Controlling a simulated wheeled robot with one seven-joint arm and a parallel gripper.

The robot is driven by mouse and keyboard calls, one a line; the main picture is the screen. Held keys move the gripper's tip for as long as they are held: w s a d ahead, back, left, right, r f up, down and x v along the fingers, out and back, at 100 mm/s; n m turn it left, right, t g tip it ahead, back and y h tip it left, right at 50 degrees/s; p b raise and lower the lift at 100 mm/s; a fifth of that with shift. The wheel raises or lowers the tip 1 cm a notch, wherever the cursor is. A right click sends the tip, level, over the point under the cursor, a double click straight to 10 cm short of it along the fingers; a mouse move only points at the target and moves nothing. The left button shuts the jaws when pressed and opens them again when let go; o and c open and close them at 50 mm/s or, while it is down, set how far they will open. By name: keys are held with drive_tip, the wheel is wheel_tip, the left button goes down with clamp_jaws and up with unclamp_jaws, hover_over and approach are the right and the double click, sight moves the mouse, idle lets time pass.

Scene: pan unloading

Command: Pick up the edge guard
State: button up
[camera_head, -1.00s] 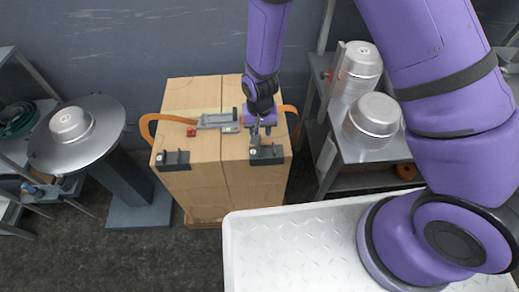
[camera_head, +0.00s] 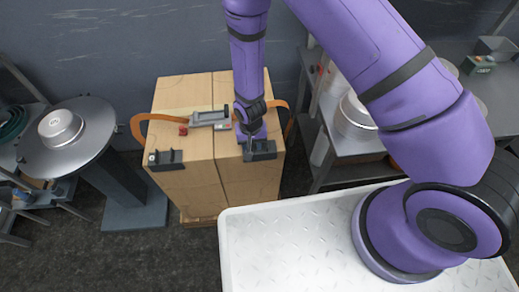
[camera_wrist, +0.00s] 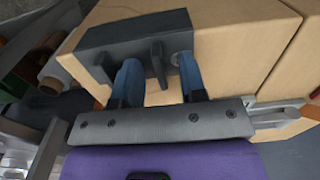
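Two dark edge guards sit on the front top edges of the cardboard boxes, a left one (camera_head: 166,160) and a right one (camera_head: 263,151). My gripper (camera_head: 249,142) is at the right guard, pointing down at it. In the wrist view, the right edge guard (camera_wrist: 120,42) fills the upper middle and has a short upright tab. My gripper's two blue fingers (camera_wrist: 158,68) stand apart, one on each side of the tab. A gap shows between the fingers and the tab. The tips reach the guard's face; whether they touch it cannot be told.
The boxes (camera_head: 190,92) carry an orange strap (camera_head: 140,122) with a grey buckle (camera_head: 210,118). A round table (camera_head: 85,150) with a metal pan (camera_head: 60,127) stands left. A shelf with pans (camera_head: 355,118) stands close right. A wall is behind.

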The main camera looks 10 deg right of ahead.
drive_tip(key=shift+f, duration=0.1)
clamp_jaws()
idle(0.3)
